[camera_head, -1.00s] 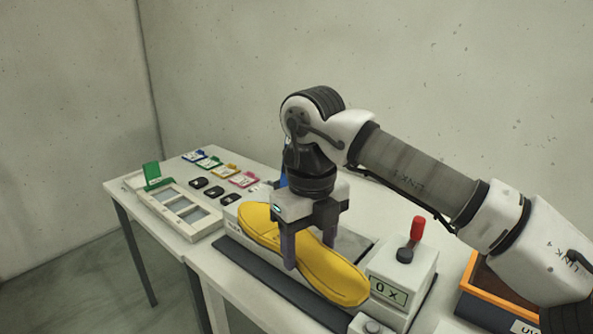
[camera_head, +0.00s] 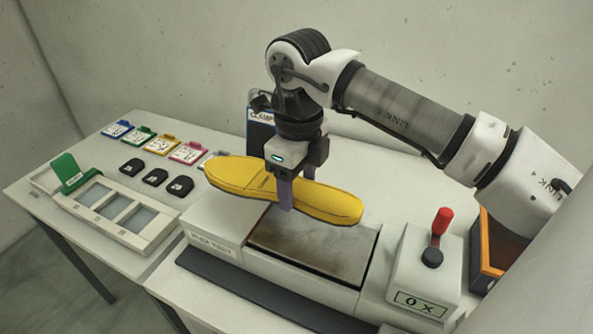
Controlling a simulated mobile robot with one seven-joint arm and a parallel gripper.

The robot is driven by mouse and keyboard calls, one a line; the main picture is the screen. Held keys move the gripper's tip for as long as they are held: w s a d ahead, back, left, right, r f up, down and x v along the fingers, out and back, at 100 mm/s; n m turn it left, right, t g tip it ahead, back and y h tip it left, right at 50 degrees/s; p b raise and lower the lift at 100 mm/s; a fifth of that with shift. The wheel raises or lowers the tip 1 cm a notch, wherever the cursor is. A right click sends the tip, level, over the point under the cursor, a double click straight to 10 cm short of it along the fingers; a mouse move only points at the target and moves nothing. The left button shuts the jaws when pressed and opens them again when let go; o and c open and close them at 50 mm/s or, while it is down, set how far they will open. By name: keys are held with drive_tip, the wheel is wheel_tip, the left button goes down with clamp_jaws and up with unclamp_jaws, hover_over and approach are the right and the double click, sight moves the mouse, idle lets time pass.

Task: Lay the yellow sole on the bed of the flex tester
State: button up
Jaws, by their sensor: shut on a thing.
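The yellow sole (camera_head: 325,203) is held level in my gripper (camera_head: 282,190), whose fingers are shut on it near its middle. The sole is above and slightly behind the flex tester's bed (camera_head: 310,250), apart from it. The bed is a flat, brownish metal plate set in the light grey flex tester (camera_head: 215,240). Nothing lies on the part of the bed that I see. The far finger is mostly hidden behind the sole.
A control box (camera_head: 425,270) with a red-knobbed lever (camera_head: 440,222) and a display reading "0 X" stands right of the bed. An orange-rimmed crate (camera_head: 484,255) is behind it. A framed white tray (camera_head: 115,213), black pieces (camera_head: 155,177) and coloured tags (camera_head: 162,146) are at left.

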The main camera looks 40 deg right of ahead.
sight(300, 229)
drive_tip(key=shift+s+d+f+b, duration=0.15)
drive_tip(key=shift+s+f+b, duration=0.1)
drive_tip(key=shift+f+b, duration=0.45)
drive_tip(key=shift+w+f+b, duration=0.1)
drive_tip(key=shift+f+b, duration=2.25)
drive_tip(key=shift+f, duration=1.35)
drive_tip(key=o, duration=1.2)
wheel_tip(300, 229, up, 14)
drive_tip(key=p, duration=0.8)
drive_tip(key=shift+f, duration=0.1)
